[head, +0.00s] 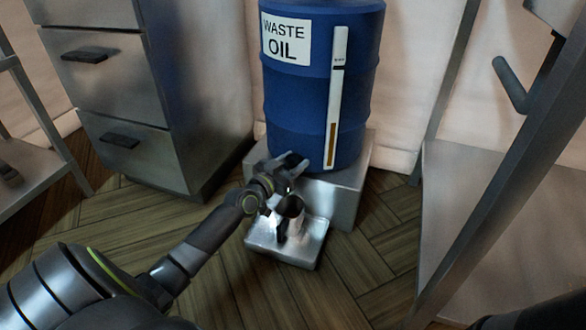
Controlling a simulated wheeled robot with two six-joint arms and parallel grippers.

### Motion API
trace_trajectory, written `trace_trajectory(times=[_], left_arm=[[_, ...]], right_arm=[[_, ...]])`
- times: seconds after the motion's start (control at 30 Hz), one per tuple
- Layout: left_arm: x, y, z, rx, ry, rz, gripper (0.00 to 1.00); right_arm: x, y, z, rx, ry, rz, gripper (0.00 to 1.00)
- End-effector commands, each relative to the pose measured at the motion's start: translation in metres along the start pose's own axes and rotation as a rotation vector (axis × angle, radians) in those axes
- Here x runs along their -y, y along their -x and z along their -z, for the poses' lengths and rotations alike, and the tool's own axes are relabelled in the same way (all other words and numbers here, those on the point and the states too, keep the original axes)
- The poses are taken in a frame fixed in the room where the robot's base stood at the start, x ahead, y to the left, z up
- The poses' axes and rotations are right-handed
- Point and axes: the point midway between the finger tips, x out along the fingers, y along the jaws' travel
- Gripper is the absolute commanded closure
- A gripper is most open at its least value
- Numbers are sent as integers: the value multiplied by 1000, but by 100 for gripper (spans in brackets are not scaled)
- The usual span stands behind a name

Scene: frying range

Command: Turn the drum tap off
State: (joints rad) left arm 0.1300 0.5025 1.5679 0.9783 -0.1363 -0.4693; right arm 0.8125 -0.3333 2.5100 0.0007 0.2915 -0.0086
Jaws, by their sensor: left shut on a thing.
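The blue drum (290,110), labelled "WASTE OIL", stands upright on a metal plinth (345,195). A pale level gauge (336,95) runs down its front, with a brown band near the bottom. My left gripper (288,166) is at the drum's lower front and is shut on the drum tap, which the fingers and wrist mostly hide. I cannot make out the tap handle's angle. Below the gripper, a dark and silvery container (291,212) stands on a low metal tray (290,252), partly hidden by my wrist. My right gripper is not in view.
A metal drawer cabinet (150,80) stands left of the drum. A metal frame with a slanted leg (490,190) and a panel is at the right. Wooden floor (215,285) is clear around the tray.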

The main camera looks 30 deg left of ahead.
Motion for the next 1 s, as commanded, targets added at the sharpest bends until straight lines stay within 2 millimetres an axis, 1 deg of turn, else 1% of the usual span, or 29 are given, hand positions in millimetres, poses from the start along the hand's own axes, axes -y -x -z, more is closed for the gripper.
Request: trace_trajectory(times=[0.27, 0.3, 0.43, 0.47, 0.77, 0.87, 1.0], left_arm=[[0, 0, 1, 0, -2, 0, 79], [0, 0, 1, 0, -2, 0, 54], [0, 0, 1, 0, -2, 0, 37], [0, 0, 1, 0, -2, -1, 35], [0, 2, 0, 2, -1, 0, 35], [0, 8, 0, 4, -1, 0, 35], [0, 29, 1, 5, -1, 0, 35]], right_arm=[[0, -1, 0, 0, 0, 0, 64], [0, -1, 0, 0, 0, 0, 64], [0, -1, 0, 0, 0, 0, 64], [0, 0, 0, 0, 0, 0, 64], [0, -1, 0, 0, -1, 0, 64], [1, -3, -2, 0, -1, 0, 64], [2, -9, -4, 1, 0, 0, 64]])
